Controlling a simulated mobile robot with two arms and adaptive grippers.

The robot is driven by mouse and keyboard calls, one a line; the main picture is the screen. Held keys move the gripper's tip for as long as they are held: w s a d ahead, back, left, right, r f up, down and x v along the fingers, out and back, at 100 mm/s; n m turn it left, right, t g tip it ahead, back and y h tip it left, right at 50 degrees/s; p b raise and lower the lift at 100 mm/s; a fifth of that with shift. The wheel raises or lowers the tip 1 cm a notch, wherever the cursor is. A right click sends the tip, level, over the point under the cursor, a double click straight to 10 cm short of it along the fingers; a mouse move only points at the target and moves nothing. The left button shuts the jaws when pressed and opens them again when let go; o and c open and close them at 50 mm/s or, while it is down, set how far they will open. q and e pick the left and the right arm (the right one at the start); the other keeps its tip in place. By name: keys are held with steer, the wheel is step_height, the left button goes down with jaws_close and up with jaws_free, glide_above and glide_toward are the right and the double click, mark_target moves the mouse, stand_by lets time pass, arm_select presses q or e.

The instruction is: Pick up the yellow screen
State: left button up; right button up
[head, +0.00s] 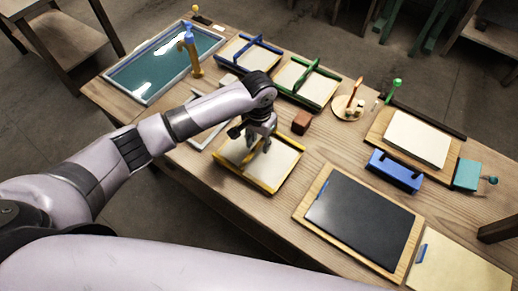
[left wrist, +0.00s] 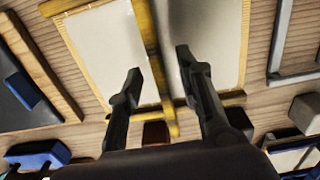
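The yellow screen (head: 245,179), a flat pale panel with a yellow frame, lies on the table near its front edge, left of the black slab. In the left wrist view its yellow bar (left wrist: 147,38) crosses the pale panel. My left gripper (head: 262,146) is over the screen, pointing down. In the left wrist view the left gripper (left wrist: 158,63) has its two fingers apart, one on each side of the yellow bar. I cannot tell whether they touch it. The arm hides part of the screen in the head view. My right gripper is not in view.
A reddish-brown block (head: 301,122) sits just right of the screen. Green (head: 318,68) and blue (head: 246,50) framed screens lie behind it. A grey frame (head: 196,140) is partly under my arm. The black slab (head: 357,218) and blue block (head: 396,170) are to the right.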

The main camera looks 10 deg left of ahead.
arm_select(q)
steer(key=shift+f, duration=1.15)
jaws_close()
